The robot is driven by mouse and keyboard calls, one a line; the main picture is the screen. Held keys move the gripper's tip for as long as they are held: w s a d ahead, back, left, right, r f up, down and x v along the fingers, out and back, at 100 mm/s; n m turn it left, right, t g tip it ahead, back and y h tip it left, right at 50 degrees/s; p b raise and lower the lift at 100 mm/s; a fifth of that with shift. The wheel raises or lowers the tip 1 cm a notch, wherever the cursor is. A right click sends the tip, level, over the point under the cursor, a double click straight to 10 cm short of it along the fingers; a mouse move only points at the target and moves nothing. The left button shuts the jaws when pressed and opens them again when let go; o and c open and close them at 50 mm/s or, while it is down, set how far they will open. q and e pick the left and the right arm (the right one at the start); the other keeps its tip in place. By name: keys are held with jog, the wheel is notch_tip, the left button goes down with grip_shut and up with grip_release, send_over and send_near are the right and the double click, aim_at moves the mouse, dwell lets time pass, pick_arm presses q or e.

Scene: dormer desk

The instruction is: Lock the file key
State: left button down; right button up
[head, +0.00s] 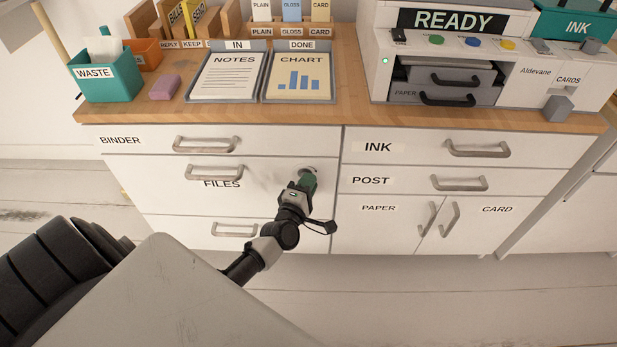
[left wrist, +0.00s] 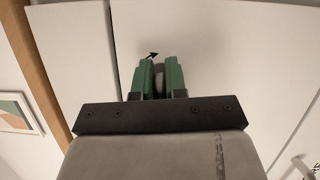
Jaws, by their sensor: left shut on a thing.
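The FILES drawer (head: 262,190) is shut in the left half of the desk front, below the BINDER drawer. A pale round lock plate (head: 309,168) shows at its upper right. My left gripper (head: 308,180) is at this lock, its green fingers pointing at the drawer front. In the left wrist view the fingers (left wrist: 159,80) are shut on the small grey file key (left wrist: 159,70), close to the white front. The fingers hide most of the key, and I cannot tell how it is turned. A small black arrow (left wrist: 152,55) is marked beside it. My right gripper is not in view.
The FILES handle (head: 214,173) is left of my gripper, and the BINDER handle (head: 206,145) is higher up. The INK drawer (head: 410,148) and POST drawer (head: 405,182) are to the right. Trays and a printer (head: 445,65) stand on the wooden top.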

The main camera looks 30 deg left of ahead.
pick_arm(q)
jog(key=shift+m+p, duration=0.5)
jog(key=shift+p, duration=0.1)
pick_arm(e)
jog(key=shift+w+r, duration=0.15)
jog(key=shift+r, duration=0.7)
pick_arm(q)
jog(key=shift+f, duration=0.1)
jog(key=c, duration=1.2)
grip_release()
jog(key=shift+s+d, duration=0.1)
jog(key=shift+s, duration=0.35)
jog(key=s, duration=0.3)
jog(key=s+d+p, duration=0.1)
jog(key=s, duration=0.5)
jog(key=shift+s+d+p, duration=0.3)
jog(key=shift+s+p, duration=0.05)
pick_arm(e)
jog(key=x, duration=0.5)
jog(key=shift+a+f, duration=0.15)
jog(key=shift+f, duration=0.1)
